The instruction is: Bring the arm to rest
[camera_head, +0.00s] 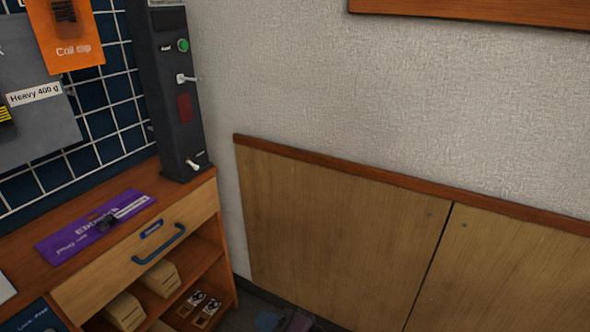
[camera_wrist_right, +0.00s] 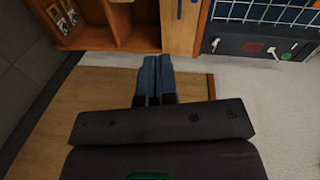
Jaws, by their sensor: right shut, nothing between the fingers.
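My right gripper (camera_head: 268,320) shows only in part at the bottom edge of the head view, low in front of the wood-panelled wall. In the right wrist view its two blue fingers (camera_wrist_right: 157,66) lie together with nothing between them. The fingers point toward the wooden bench (camera_wrist_right: 120,38) and appear apart from it. My left gripper is in neither view.
The bench (camera_head: 205,205) has a drawer with a blue handle (camera_head: 160,246) and open shelves with wooden boxes (camera_head: 160,278). A purple card (camera_head: 70,238) lies on top. A dark switch column (camera_head: 165,110) stands at its right end. The wall panel (camera_head: 340,230) is bare.

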